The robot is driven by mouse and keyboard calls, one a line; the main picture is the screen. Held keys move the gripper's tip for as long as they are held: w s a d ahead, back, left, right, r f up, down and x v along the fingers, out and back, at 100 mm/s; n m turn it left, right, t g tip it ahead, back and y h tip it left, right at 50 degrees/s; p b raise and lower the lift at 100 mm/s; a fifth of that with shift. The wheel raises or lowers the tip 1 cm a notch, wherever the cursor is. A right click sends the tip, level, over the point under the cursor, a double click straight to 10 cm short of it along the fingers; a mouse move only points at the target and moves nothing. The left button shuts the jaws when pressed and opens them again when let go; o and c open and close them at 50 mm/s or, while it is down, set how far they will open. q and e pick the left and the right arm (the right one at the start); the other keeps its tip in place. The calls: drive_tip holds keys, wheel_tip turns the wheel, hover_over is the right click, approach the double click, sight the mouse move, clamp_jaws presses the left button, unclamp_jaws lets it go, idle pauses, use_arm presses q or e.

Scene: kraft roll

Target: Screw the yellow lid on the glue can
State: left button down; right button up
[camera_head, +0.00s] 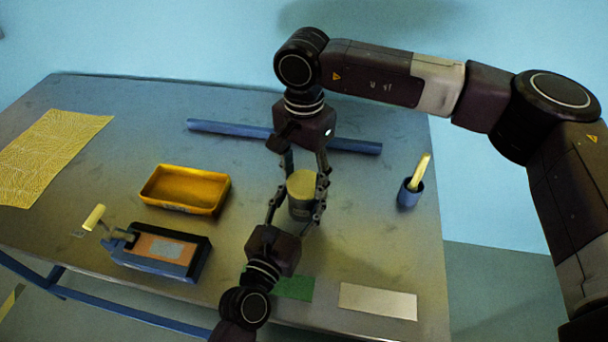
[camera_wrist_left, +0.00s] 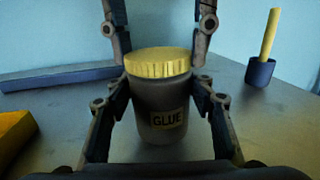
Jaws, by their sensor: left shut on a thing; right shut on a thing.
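The glue can (camera_head: 299,208) stands upright on the table, a dark grey can with a yellow label reading GLUE (camera_wrist_left: 167,119) in the left wrist view. The yellow lid (camera_head: 301,183) sits level on top of the can; it also shows in the left wrist view (camera_wrist_left: 158,63). My left gripper (camera_head: 296,212) comes from the front and is shut around the can's body. My right gripper (camera_head: 304,178) comes from above and behind and is shut on the lid's sides. How far the lid is threaded cannot be seen.
A yellow tray (camera_head: 186,207) and a blue-black box with an orange top (camera_head: 160,250) lie to the left. A blue bar (camera_head: 230,130) lies behind the can. A blue cup with a yellow stick (camera_head: 410,193) stands right. A pale plate (camera_head: 378,301) and green sheet (camera_head: 294,288) lie in front.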

drive_tip(key=m, duration=1.7)
drive_tip(key=o, duration=1.3)
drive_tip(key=shift+r, duration=2.25)
